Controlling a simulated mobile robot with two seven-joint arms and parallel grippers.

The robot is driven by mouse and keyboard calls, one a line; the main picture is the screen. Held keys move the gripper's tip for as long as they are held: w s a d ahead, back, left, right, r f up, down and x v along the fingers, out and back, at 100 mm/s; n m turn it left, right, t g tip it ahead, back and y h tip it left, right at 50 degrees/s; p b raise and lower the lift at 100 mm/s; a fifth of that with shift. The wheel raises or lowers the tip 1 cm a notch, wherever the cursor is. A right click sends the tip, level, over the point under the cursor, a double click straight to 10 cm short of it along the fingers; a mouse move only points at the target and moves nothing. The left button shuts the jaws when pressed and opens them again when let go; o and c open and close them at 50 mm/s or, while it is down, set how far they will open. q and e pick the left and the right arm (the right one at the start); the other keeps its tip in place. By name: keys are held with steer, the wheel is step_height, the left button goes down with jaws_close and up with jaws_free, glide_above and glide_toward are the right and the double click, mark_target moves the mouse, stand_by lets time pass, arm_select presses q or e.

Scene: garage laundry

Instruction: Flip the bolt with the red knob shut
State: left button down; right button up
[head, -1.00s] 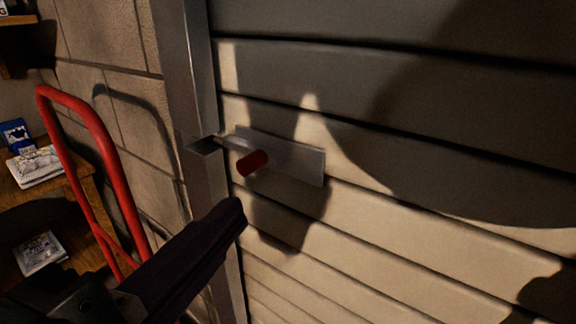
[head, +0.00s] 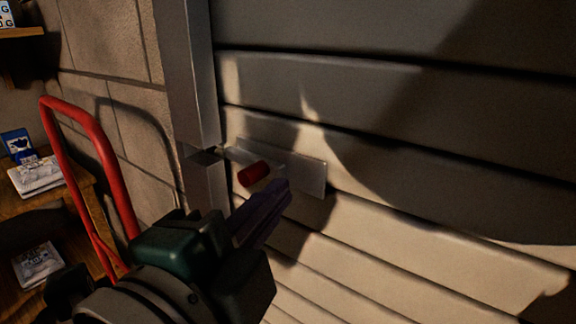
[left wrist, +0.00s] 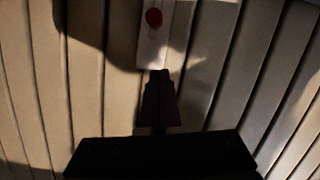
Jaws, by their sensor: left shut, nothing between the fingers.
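The bolt's red knob (head: 253,174) sticks out from a flat metal plate (head: 306,172) on the slatted door. The bolt's bar (head: 236,155) runs left from the plate toward the metal door post (head: 205,192). My left gripper (head: 284,190) is shut and empty, its fingertips just right of and below the knob, in front of the plate. Whether it touches the knob is unclear. In the left wrist view the knob (left wrist: 154,17) and plate (left wrist: 151,52) show beyond the shut fingertips (left wrist: 160,74). My right gripper is not in view.
A red tubular frame (head: 104,153) stands left of the post, close to my left arm. The door surface to the right is clear.

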mark_target(275, 167)
arm_select(q)
steer(key=shift+w+a+f, duration=0.2)
steer(key=shift+w+a, duration=0.2)
steer(key=shift+w, duration=0.4)
steer(key=shift+w+a+f, duration=0.2)
steer(key=shift+w+a, duration=0.2)
steer(key=shift+w, duration=0.4)
steer(key=shift+w+a+f, duration=0.2)
steer(key=shift+w+a, duration=0.2)
steer(key=shift+w, duration=0.4)
steer(key=w+a, duration=0.1)
steer(key=a, duration=0.2)
steer(key=w+a+p, duration=0.1)
steer(key=shift+w+a, duration=0.2)
steer(key=shift+w, duration=0.1)
steer(key=shift+r, duration=0.1)
